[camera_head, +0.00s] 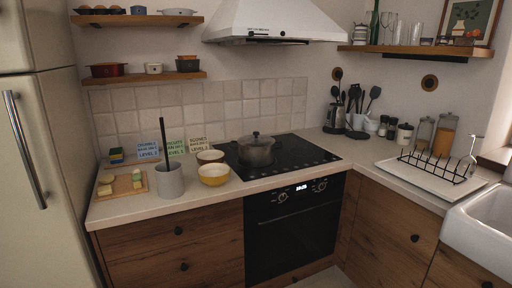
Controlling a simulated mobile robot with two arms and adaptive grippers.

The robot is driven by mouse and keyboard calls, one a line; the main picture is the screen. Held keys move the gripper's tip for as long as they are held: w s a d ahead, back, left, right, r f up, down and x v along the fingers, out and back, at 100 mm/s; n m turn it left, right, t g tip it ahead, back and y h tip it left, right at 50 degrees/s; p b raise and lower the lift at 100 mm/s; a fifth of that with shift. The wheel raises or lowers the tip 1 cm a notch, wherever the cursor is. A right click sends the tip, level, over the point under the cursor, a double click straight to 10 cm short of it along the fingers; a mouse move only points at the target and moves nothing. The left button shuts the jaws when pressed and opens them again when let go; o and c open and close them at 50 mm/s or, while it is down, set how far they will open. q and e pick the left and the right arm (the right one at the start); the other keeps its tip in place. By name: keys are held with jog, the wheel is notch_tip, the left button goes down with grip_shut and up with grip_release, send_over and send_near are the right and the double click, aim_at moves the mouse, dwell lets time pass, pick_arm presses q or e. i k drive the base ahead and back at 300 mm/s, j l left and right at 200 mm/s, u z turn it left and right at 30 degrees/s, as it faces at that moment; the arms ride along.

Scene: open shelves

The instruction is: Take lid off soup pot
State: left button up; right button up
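The soup pot (257,154) stands on the black cooktop (300,160), toward its left side. It is dark grey metal with a handle at the side. Its lid (256,139) sits on top, with a small knob at the centre. Neither of my grippers shows in the head view.
Left of the cooktop are a grey container (169,183) with an upright stick, a yellow bowl (214,175), another bowl (210,156) and a cutting board (122,186). A dish rack (436,166) and sink (478,236) are at right. The range hood (272,22) hangs above.

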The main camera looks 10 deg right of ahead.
aim_at(273, 142)
jog(key=i+l+u, duration=0.1)
jog(key=l, duration=0.25)
jog(key=i+l+u, duration=0.1)
jog(key=i+l, duration=0.15)
jog(key=l, duration=0.15)
jog(key=i+l+u, duration=0.1)
jog(key=l, duration=0.25)
jog(key=i+l+u, duration=0.15)
jog(key=l, duration=0.25)
jog(key=i+l+u, duration=0.1)
jog(key=l, duration=0.3)
